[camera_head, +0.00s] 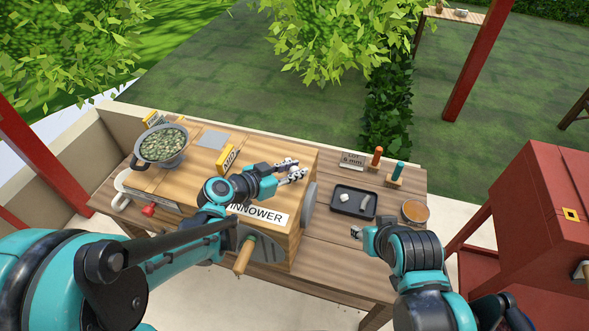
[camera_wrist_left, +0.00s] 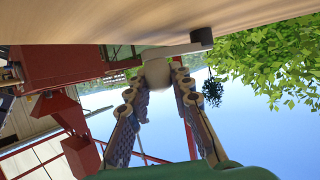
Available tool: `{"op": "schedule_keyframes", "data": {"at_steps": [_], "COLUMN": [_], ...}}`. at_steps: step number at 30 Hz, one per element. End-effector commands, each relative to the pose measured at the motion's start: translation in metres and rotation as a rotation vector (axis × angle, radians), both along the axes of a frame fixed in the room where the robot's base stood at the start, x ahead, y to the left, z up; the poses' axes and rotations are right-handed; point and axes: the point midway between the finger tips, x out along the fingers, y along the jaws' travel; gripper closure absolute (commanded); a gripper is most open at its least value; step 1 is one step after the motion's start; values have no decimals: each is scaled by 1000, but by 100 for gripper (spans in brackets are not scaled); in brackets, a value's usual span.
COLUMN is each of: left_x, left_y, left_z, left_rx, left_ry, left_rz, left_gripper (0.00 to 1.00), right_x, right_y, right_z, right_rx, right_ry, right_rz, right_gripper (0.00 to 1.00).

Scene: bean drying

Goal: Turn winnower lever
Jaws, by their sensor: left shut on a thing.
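The winnower (camera_head: 285,245) is a wooden box with a white name label, standing on the table. My left gripper (camera_head: 292,171) is over the box's top right edge in the head view. In the left wrist view, my left gripper (camera_wrist_left: 158,85) is shut on the pale round knob (camera_wrist_left: 157,72) of the lever. The lever's light bar (camera_wrist_left: 175,50) runs from the knob to a dark pivot (camera_wrist_left: 201,39) beside the wooden surface. The head view hides the lever behind my fingers. My right gripper (camera_head: 366,238) is low by the table's front right, its fingers partly hidden.
A bowl of green beans (camera_head: 162,146) sits at the winnower's top left. A wooden handle (camera_head: 243,257) sticks out in front. A black tray (camera_head: 353,203), orange and teal pegs and an orange-brown dish (camera_head: 415,211) lie right. A red cabinet (camera_head: 545,215) stands further right.

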Motion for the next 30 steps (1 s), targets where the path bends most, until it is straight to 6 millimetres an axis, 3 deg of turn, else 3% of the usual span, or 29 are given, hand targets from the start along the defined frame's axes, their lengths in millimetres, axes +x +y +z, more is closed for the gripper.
{"op": "schedule_keyframes", "data": {"at_steps": [8, 30], "left_x": [0, 0], "left_y": [6, 32], "left_z": [0, 0], "left_rx": [-1, -1], "left_ry": [1, 0], "left_rz": [-73, -499], "left_gripper": [100, 100], "right_x": [0, 0], "right_y": [0, 0], "right_z": [-2, -8], "right_rx": [0, 0], "right_ry": [0, 0], "right_rz": [0, 0], "right_gripper": [60, 60]}}
